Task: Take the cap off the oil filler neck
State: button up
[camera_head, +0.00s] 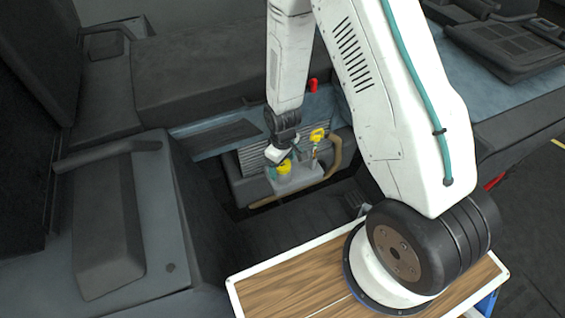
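A yellow cap (284,168) sits low in the recess of the dark vehicle body, at the top of a light grey block (296,182). It looks like the oil filler cap, but the neck under it is too small to make out. My gripper (279,160) reaches down from above and is right at the cap, covering its left and upper side. I cannot tell whether the fingers touch the cap, or whether they are open or shut. A second yellow part (317,135), perhaps a cap or handle, stands a little to the right and behind.
A brown curved hose (331,170) runs around the grey block's right and front. A ribbed grey panel (254,160) stands behind. A red part (313,85) is higher up. A dark grey console with a handle (108,155) rises at left. Dark walls bound the recess.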

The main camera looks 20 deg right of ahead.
jog(key=c, duration=1.1)
jog(key=shift+o, duration=0.2)
jog(key=n, duration=0.3)
jog(key=shift+n, duration=1.3)
jog(key=c, duration=0.4)
jog(key=n, duration=0.5)
jog(key=shift+n, duration=0.5)
jog(key=shift+c, duration=0.6)
